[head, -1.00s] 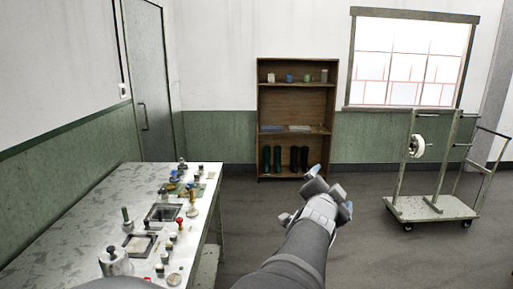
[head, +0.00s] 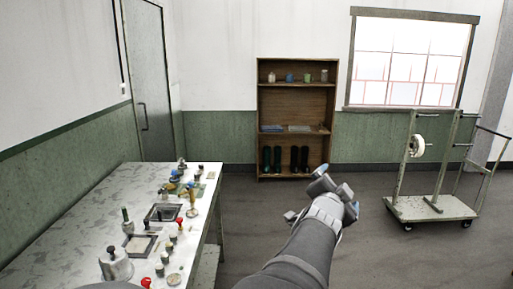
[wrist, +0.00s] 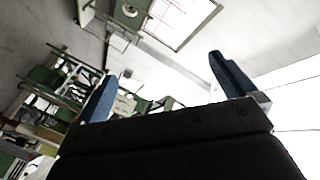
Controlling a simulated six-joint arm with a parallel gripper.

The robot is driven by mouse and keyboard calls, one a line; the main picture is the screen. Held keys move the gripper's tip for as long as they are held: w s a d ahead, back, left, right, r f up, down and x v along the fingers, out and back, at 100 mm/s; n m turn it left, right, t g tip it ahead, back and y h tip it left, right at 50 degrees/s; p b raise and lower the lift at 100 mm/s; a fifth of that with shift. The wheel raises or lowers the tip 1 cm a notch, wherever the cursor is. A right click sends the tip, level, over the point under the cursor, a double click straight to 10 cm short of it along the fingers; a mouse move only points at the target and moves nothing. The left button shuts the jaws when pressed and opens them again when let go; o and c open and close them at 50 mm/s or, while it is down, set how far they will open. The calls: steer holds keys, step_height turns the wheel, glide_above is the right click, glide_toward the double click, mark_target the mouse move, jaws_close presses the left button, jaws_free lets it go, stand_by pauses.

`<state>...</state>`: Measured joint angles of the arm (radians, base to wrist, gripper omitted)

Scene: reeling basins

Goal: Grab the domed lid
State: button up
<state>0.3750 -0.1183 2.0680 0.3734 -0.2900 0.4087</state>
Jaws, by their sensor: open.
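A rounded grey metal piece with a black knob (head: 115,264) stands at the near end of the white worktable, at the lower left of the head view. It looks like the domed lid, but its lower part is partly cut off from sight, so I cannot tell what it rests on. My gripper (head: 338,199) is in the air right of the table, well away from that piece. In the wrist view my gripper (wrist: 163,67) has its two blue fingers spread apart with nothing between them. The lid is not recognisable in the wrist view.
The worktable (head: 75,215) holds two square dark-rimmed basins (head: 140,246), stamps and small jars, crowded along its right edge. Its left side is bare. A wooden shelf (head: 297,103) stands at the back wall, a wheeled cart (head: 432,208) at the right. Floor between is clear.

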steer(key=w+a+f+n+y, duration=0.3)
steer(key=w+a+n+y, duration=0.25)
steer(key=w+a, duration=0.55)
steer(key=n+g+y, duration=0.4)
steer(key=n+g, duration=0.7)
steer(key=n, duration=0.1)
glide_above(112, 255)
steer(key=s+d, duration=0.2)
steer(key=s, duration=0.4)
step_height(112, 255, down, 14)
steer(key=x, duration=1.1)
steer(key=shift+w+r, duration=0.1)
steer(key=shift+w, duration=0.2)
steer(key=shift+t, duration=0.3)
steer(key=shift+x, duration=3)
steer(key=shift+w+d+r, duration=0.1)
steer(key=shift+w, duration=0.05)
steer(key=c, duration=0.9)
